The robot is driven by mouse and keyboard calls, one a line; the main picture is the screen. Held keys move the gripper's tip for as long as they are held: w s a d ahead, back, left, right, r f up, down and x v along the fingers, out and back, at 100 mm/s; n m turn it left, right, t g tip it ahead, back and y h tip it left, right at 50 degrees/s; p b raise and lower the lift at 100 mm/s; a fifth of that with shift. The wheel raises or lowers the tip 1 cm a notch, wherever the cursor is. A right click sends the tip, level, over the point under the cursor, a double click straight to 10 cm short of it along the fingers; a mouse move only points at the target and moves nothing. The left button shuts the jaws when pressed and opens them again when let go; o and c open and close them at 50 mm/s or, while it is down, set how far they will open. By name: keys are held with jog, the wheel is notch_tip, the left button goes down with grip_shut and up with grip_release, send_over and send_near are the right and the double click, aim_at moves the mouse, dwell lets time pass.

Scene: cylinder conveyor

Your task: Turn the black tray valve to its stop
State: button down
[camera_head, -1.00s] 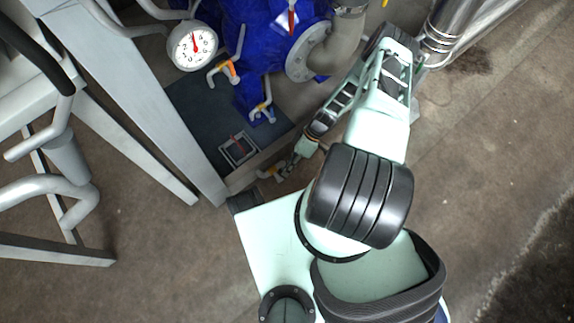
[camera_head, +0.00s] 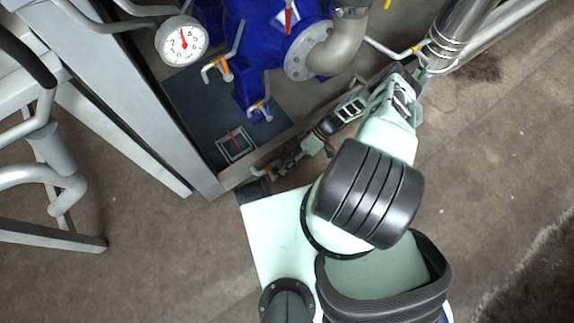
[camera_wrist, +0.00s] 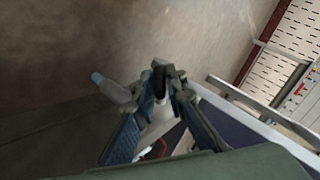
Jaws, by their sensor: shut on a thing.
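The black tray (camera_head: 195,100) lies on the floor under the blue machine. Its valve (camera_head: 266,172), with an orange-yellow part and a pale end, is at the tray's lower edge. My gripper (camera_head: 285,164) is at the valve, just to its right. In the wrist view my gripper (camera_wrist: 162,80) has its fingertips closed around a small dark handle (camera_wrist: 158,77). A grey valve body with a light blue end (camera_wrist: 113,88) sticks out to the left of the fingers. The fingers hide part of the handle, so its exact angle cannot be told.
The blue machine (camera_head: 258,45) with a pressure gauge (camera_head: 182,41) and other orange-handled valves stands above the tray. A grey frame post (camera_head: 120,110) rises left of the valve. Silver pipes (camera_head: 458,35) run at the upper right. Open floor (camera_head: 500,170) lies to the right.

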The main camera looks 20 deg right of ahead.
jog(key=c, duration=2)
grip_release()
jog(key=shift+o, duration=0.2)
jog(key=v, duration=1.2)
jog(key=shift+f, duration=0.1)
jog(key=shift+c, duration=0.4)
